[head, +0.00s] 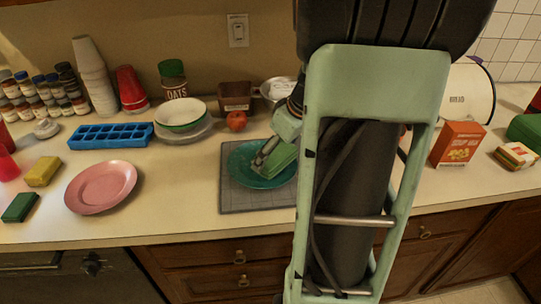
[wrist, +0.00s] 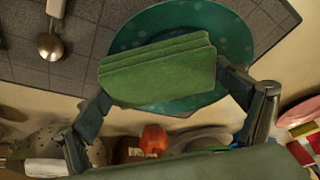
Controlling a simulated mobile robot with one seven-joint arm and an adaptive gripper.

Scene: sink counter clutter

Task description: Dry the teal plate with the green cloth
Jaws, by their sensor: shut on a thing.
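The teal plate (head: 243,165) lies flat on a grey mat (head: 232,200) at the middle of the counter. In the wrist view the plate (wrist: 225,35) shows pale dots, and the cloth hides much of its middle. The folded green cloth (head: 281,159) is over the plate; it also shows in the wrist view (wrist: 160,72). My gripper (head: 264,157) is shut on the cloth, with one finger at each side of it in the wrist view. I cannot tell whether the cloth touches the plate.
A ladle (wrist: 52,40) lies on the mat. A pink plate (head: 101,187), a blue ice tray (head: 110,136) and stacked bowls (head: 180,115) stand left. A red fruit (head: 236,121) is behind the mat. An orange box (head: 457,144) stands right. Bare counter lies between pink plate and mat.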

